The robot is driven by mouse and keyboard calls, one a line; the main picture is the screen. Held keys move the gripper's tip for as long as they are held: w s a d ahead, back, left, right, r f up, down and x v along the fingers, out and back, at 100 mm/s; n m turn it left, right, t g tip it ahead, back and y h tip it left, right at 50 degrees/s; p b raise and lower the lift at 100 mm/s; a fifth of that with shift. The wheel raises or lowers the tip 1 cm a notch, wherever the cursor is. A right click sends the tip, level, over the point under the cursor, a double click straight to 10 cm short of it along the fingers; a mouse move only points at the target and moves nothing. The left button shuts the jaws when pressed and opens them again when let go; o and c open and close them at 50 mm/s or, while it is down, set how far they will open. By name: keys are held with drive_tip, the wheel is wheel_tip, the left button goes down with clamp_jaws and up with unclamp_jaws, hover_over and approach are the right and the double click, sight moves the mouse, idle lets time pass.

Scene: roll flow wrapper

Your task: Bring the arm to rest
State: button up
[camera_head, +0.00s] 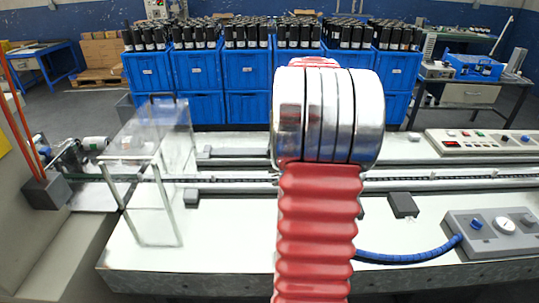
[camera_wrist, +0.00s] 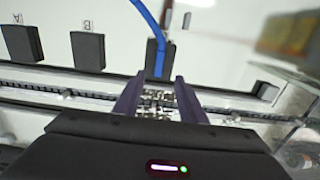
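My gripper (camera_wrist: 158,82) shows in the wrist view with its two dark fingers apart and nothing clearly held between them. Behind the gap lies the wrapper's conveyor chain (camera_wrist: 75,95), with a small metallic patch that is too blurred to make out. In the head view my red, ribbed arm with its silver joint rises in front of the flow wrapper bed (camera_head: 230,235). My gripper is hidden there behind the arm.
Blue crates (camera_head: 200,70) full of dark bottles stand behind the machine. A clear guard (camera_head: 160,150) stands on its left. A control panel (camera_head: 480,140) and a gauge box (camera_head: 495,228) with a blue hose (camera_head: 410,256) sit at the right. Dark blocks (camera_wrist: 88,52) lie beside the chain.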

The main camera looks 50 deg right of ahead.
idle(0.3)
drive_tip(key=s+a+r+n+t, duration=0.1)
drive_tip(key=a+r+n+t, duration=0.1)
drive_tip(key=a, duration=1.2)
drive_tip(key=s+a+r+n+t, duration=0.1)
drive_tip(key=a+n, duration=0.3)
drive_tip(key=a, duration=1.1)
drive_tip(key=s+a+r+n+t, duration=0.2)
drive_tip(key=a+r+n, duration=0.1)
drive_tip(key=a, duration=1.1)
drive_tip(key=shift+s+a+r+n+t, duration=0.3)
drive_tip(key=shift+r+n, duration=0.1)
drive_tip(key=shift+r, duration=0.1)
drive_tip(key=shift+d, duration=0.15)
